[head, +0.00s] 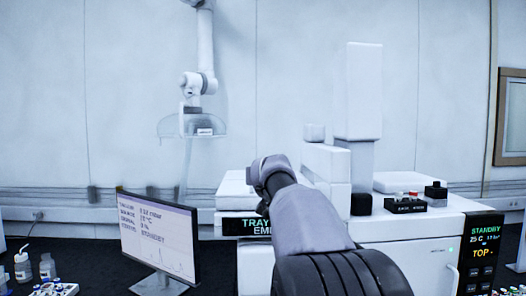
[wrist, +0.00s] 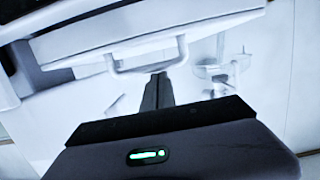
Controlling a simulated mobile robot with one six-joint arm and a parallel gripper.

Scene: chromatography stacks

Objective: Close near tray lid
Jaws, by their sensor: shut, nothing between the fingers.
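In the head view a white tray unit (head: 236,190) stands left of my arm, with a dark label strip (head: 240,226) reading "TRAY" and "EM…" on its front. My arm covers its right part, and my gripper is hidden behind my wrist there. In the wrist view a wide white lid or tray front (wrist: 150,38) carries a U-shaped handle (wrist: 112,68). My gripper (wrist: 159,76) is shut and empty, its fingertips at the handle's lower bar. I cannot tell whether they touch it. How far the lid is open is unclear.
A tall white column (head: 359,95) and a black block with knobs (head: 405,204) sit right of my arm. A white instrument with a "STANDBY" panel (head: 484,250) is at the right.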

